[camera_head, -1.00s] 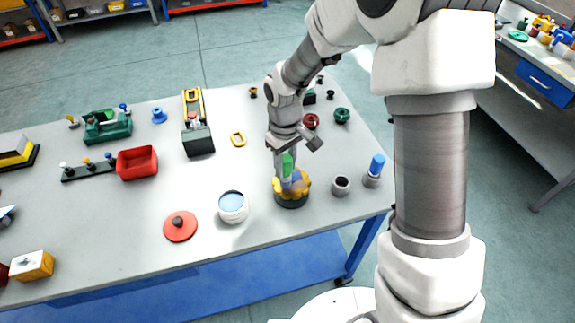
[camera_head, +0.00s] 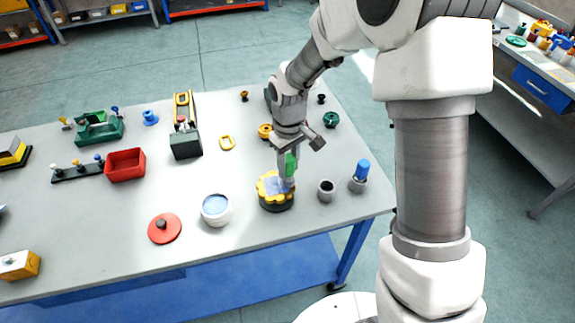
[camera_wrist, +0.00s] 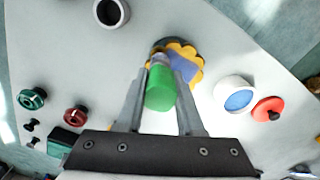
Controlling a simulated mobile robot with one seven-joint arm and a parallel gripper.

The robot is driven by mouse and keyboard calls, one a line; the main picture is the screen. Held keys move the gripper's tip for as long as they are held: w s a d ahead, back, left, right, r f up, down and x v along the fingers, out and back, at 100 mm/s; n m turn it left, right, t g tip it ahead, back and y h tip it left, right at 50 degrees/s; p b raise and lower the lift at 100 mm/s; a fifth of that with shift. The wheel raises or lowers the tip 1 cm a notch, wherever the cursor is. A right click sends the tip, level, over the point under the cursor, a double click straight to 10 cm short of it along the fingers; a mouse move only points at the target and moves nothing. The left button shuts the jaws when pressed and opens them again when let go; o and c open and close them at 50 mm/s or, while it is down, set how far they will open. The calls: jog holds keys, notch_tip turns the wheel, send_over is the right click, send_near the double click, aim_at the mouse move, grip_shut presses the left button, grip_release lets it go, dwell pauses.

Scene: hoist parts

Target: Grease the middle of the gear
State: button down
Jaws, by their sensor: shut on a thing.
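A yellow gear (camera_head: 264,188) sits on a dark round base near the table's front edge; it also shows in the wrist view (camera_wrist: 197,68). A blue-violet patch (camera_head: 276,186) covers part of its top, including the middle. My gripper (camera_head: 289,173) is shut on a green-handled tool (camera_head: 291,163), which points down over the gear's right side. The wrist view shows the green handle (camera_wrist: 160,92) between the fingers. The tool's tip is hidden, so I cannot tell whether it touches the gear. An open white tub (camera_head: 216,218) with light-blue contents stands left of the gear.
A red lid (camera_head: 165,229) lies left of the tub. A grey cup (camera_head: 326,191) and a blue-topped grey piece (camera_head: 359,178) stand close on the right. A red bin (camera_head: 125,166) is farther left. The table between bin and tub is clear.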

aim_at(290, 158)
jog(key=r, duration=0.1)
jog(key=r+p, duration=0.1)
jog(key=shift+w+d+r, duration=0.15)
jog(key=shift+d+r, duration=0.15)
jog(key=shift+a+r+p, duration=0.15)
jog(key=shift+r+p, duration=0.15)
jog(key=shift+p, duration=0.1)
jog(key=shift+r+p, duration=1.7)
jog(key=shift+r, duration=0.8)
jog(key=shift+f, duration=0.1)
